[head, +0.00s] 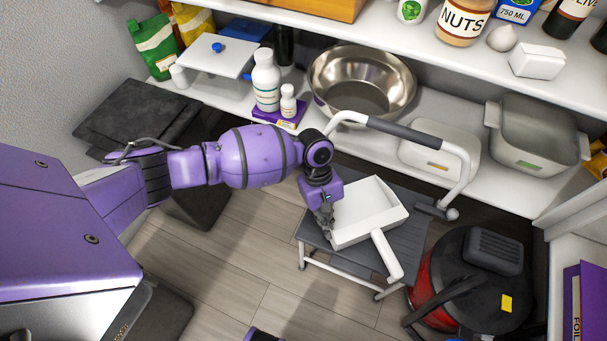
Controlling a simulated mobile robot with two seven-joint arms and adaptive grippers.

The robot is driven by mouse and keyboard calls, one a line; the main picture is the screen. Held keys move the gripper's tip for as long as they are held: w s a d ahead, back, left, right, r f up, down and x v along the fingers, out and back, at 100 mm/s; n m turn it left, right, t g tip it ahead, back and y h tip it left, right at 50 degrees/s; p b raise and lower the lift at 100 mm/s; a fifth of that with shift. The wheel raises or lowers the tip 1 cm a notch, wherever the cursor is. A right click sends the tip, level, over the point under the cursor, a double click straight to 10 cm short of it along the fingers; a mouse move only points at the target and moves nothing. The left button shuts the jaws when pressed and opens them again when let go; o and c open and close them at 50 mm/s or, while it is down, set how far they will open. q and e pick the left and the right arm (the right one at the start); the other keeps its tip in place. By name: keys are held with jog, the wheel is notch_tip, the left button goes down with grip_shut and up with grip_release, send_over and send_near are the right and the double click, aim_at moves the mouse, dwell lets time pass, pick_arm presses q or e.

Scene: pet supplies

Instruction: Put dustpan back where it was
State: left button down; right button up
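The white dustpan (366,213) is at the middle right of the head view, open side up, its handle pointing toward the lower right. It is over the dark grey top of a step stool (408,243); I cannot tell whether it rests on it or is held just above. My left gripper (326,226) points down at the dustpan's left wall and seems to touch it. Its fingertips are small and partly hidden, so I cannot tell whether they are closed on the wall.
A shelf behind holds a steel bowl (361,82), white bottles (266,80) and grey-white bins (534,137). A red and black vacuum cleaner (468,284) stands right of the stool. Dark folded items (141,116) are at the left.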

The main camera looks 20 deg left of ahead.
pick_arm(q)
jog(key=shift+w+d+f, duration=0.1)
jog(key=shift+w+f, duration=0.05)
jog(key=shift+f, duration=0.3)
dwell(0.5)
jog(key=c, duration=1.9)
grip_release()
jog(key=shift+o, duration=0.2)
